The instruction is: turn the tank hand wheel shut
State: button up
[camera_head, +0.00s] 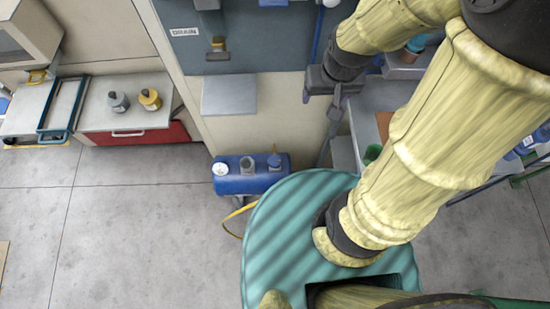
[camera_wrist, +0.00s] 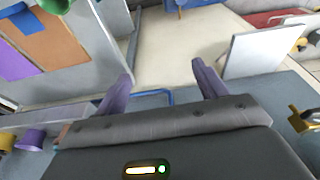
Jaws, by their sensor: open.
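A blue tank (camera_head: 250,184) stands low against the cabinet front in the head view. It carries a white round gauge (camera_head: 221,169) at its left, a grey fitting (camera_head: 247,163) in the middle and a small blue part (camera_head: 274,160) at its right that looks like the hand wheel. The part is too small to tell how far it is turned. My gripper (camera_wrist: 163,82) is open and empty, its two purple fingers apart. In the head view my gripper (camera_head: 334,112) is up and right of the tank, apart from it. I cannot make out the tank in the wrist view.
A yellow hose (camera_head: 232,222) runs from below the tank. A white panel (camera_head: 229,95) juts out above it. A red-fronted drawer unit (camera_head: 135,133) with two canisters stands at left. Grey shelving (camera_head: 375,100) is close to my gripper. The floor left of the tank is clear.

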jog(key=w+a+f+g+y+b, duration=0.1)
jog(key=w+a+f+b, duration=0.2)
jog(key=f, duration=0.4)
jog(key=w+a+f+g+b, duration=0.15)
jog(key=a+f, duration=0.25)
jog(key=f, duration=0.4)
jog(key=m+h+b, duration=0.1)
jog(key=b, duration=0.4)
send_over(274, 161)
notch_tip(274, 161, down, 18)
jog(key=shift+d, duration=0.15)
notch_tip(274, 161, down, 17)
jog(key=b, duration=0.6)
jog(key=shift+f+b, duration=0.2)
jog(key=shift+b, duration=0.1)
jog(key=c, duration=1)
